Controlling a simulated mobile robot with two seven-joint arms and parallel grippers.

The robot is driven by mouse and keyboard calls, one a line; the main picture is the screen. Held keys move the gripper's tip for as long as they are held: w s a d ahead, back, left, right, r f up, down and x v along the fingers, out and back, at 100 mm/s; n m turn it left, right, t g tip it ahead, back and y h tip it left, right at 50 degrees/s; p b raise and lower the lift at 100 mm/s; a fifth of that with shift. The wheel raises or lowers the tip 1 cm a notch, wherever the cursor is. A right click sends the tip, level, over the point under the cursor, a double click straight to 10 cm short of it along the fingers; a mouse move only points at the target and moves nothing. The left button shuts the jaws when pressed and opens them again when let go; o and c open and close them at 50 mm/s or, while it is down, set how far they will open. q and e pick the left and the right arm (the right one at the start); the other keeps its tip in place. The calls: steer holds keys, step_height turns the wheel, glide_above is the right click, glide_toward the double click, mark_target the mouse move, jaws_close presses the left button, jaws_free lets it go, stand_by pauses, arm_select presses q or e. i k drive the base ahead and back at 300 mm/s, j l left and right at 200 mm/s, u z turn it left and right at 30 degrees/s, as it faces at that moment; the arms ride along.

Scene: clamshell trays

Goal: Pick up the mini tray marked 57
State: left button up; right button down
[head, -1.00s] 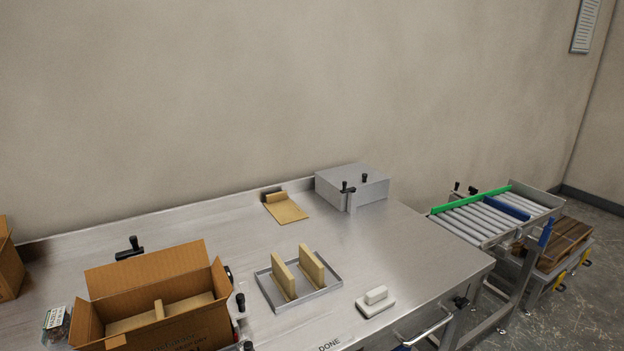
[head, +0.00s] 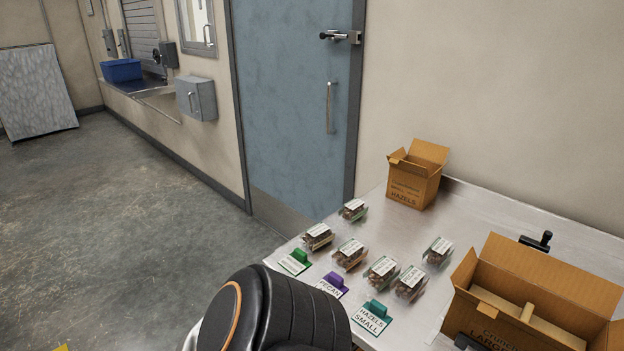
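Several small clear clamshell trays with brown contents and white labels stand on the left end of the steel table. One is at the back (head: 352,210), one at the left (head: 317,237), and one in the middle (head: 349,255). Others stand to the right: one nearer the front (head: 381,272), one beside it (head: 410,284), and one farther back (head: 437,251). The label numbers are too small to read, so I cannot tell which is marked 57. A dark rounded link of my arm fills the bottom centre. Neither gripper's fingers show.
A green sign (head: 295,262), a purple PECAN sign (head: 332,286) and a teal HAZELS SMALL sign (head: 373,318) stand along the front edge. An open HAZELS carton (head: 413,187) is at the back; a larger open carton (head: 572,290) is at right. Floor is clear left.

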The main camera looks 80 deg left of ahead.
mark_target(312, 239)
steer(key=u, duration=2.55)
steer(key=i+j, duration=0.05)
